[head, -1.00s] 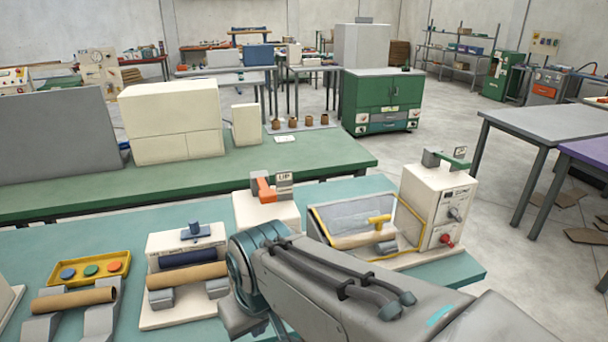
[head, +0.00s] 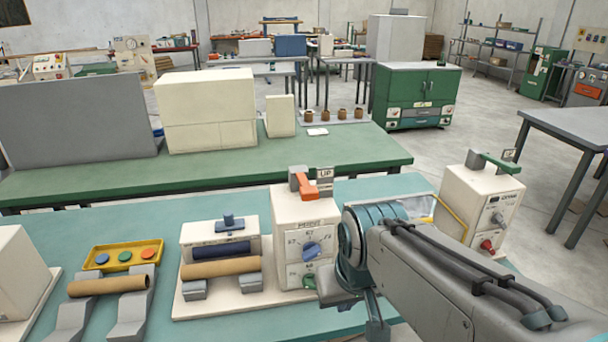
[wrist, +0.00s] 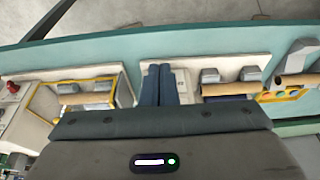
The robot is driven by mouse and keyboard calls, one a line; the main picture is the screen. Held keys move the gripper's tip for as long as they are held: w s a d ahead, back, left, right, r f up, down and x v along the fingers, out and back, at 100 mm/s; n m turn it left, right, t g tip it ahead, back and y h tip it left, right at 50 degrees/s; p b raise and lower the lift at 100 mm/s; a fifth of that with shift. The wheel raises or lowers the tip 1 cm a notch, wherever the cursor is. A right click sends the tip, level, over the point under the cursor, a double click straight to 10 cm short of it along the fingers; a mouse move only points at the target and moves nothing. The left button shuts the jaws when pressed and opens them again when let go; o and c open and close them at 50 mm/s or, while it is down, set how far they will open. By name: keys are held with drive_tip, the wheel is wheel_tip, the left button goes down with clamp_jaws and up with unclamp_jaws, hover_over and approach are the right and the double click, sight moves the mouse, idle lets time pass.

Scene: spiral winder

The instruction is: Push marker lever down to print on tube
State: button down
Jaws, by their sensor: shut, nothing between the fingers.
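A white box with a dial (head: 311,250) stands mid-bench, with an orange lever (head: 317,191) on top beside a sign reading UP. The lever's arm looks raised. Left of the box, a cardboard tube (head: 221,268) lies across two grey cradles, in front of a white unit with a dark blue roller and blue handle (head: 229,224). My gripper (head: 377,334) points down at the right of the dial box, apart from the lever. In the wrist view, its fingers (wrist: 156,84) are shut and empty, with the tube (wrist: 233,88) to their right. The lever is not visible there.
A yellow tray with colored buttons (head: 124,255) and another tube (head: 108,285) are at left. A white cabinet with a red knob (head: 480,205) stands at right. A yellow-framed window box (wrist: 75,98) is partly hidden by my arm in the head view. A green bench (head: 345,156) lies behind.

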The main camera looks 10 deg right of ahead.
drive_tip(key=w+r+t+b, duration=0.2)
drive_tip(key=w+r+t, duration=0.2)
drive_tip(key=w+r, duration=1.5)
drive_tip(key=shift+w+a+r, duration=0.2)
drive_tip(key=shift+w+r, duration=0.2)
drive_tip(key=shift+r, duration=0.25)
drive_tip(key=p, duration=0.1)
hover_over(307, 186)
drive_tip(key=s, duration=0.2)
drive_tip(key=f, duration=0.7)
drive_tip(key=shift+s+f, duration=0.2)
drive_tip(key=shift+f, duration=0.1)
wheel_tip(307, 186, down, 3)
drive_tip(key=shift+w+r, duration=0.1)
drive_tip(key=shift+r, duration=0.1)
drive_tip(key=shift+f, duration=0.9)
drive_tip(key=shift+s, duration=0.2)
